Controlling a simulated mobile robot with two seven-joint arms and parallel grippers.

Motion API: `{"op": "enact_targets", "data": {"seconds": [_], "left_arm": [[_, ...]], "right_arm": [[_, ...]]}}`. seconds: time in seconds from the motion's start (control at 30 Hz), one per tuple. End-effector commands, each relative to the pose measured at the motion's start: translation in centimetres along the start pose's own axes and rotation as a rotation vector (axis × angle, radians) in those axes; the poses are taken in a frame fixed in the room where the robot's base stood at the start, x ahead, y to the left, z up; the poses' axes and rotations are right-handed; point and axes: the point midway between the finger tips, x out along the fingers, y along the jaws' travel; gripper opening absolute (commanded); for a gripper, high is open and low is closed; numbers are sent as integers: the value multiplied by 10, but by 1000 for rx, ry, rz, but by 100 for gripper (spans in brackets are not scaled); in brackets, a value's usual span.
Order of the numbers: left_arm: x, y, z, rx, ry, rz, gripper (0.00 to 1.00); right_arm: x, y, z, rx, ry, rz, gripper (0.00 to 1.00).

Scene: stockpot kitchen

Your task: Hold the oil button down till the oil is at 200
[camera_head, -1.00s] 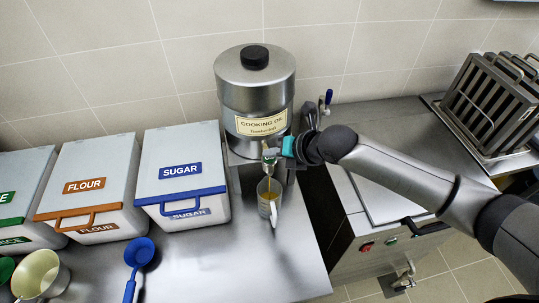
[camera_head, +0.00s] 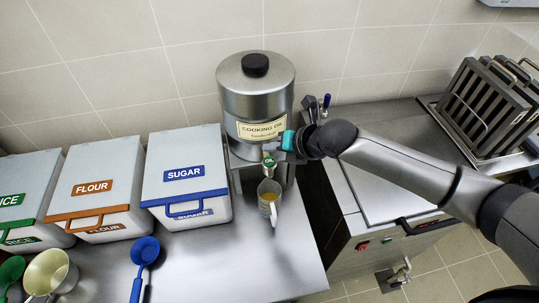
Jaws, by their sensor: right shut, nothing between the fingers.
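The steel cooking oil dispenser (camera_head: 256,97) stands against the wall with a cream "COOKING OIL" label. Its green oil button (camera_head: 269,162) sits low on the front, and its "OIL" marking shows. A clear measuring jug (camera_head: 268,190) stands under it, handle toward me, with yellow oil inside. The jug's scale is too small to read. My right gripper (camera_head: 274,148) is shut and empty, reaching in from the right with its tips just above the button. I cannot tell whether they touch it. My left gripper is not in view.
Sugar (camera_head: 187,182), flour (camera_head: 97,195) and rice (camera_head: 27,200) bins stand left of the dispenser.

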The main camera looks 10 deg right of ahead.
Motion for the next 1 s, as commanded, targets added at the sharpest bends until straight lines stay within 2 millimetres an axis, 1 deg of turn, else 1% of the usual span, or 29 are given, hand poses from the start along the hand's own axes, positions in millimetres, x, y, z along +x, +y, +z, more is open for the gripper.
{"op": "enact_targets", "data": {"seconds": [0.03,0.23,0.87,0.93,1.0], "left_arm": [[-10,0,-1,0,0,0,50],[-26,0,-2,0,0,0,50],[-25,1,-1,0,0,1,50],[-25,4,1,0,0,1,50],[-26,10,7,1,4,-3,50]], "right_arm": [[-7,5,5,-1,0,0,0],[-19,14,14,0,0,0,0],[-19,12,12,1,3,-2,0],[-22,9,8,1,5,-5,0],[-30,2,2,1,7,-7,0]]}}
